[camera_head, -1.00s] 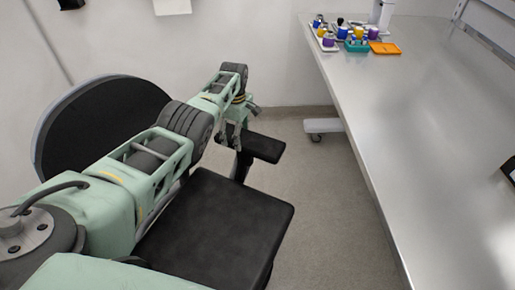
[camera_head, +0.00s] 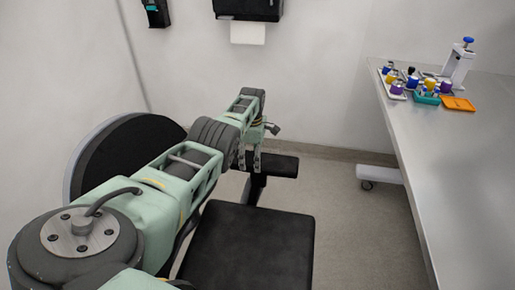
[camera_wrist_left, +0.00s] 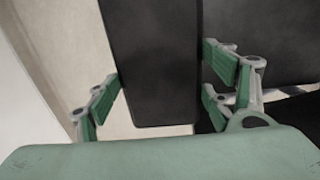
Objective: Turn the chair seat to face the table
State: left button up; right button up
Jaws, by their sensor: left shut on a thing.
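The chair has a black square seat (camera_head: 250,245), a rounded black backrest (camera_head: 125,155) at the left, partly behind my left arm, and a black armrest (camera_head: 277,166) beyond the seat. The metal table (camera_head: 455,150) stands to the right, apart from the chair. My left gripper (camera_head: 250,160) is at the armrest. In the left wrist view, the fingers of my left gripper (camera_wrist_left: 165,85) are on both sides of the black armrest (camera_wrist_left: 150,60), shut on it. The dark seat also shows at the right of that view (camera_wrist_left: 280,40). My right gripper is not in view.
Bare floor (camera_head: 345,215) lies between chair and table. A white table foot with a caster (camera_head: 375,177) stands on it. The wall is close behind the chair.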

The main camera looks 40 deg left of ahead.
pick_arm(q)
jog(key=shift+a, duration=0.15)
jog(key=o, duration=1.7)
notch_tip(320, 180, up, 12)
jog(key=shift+r, duration=0.1)
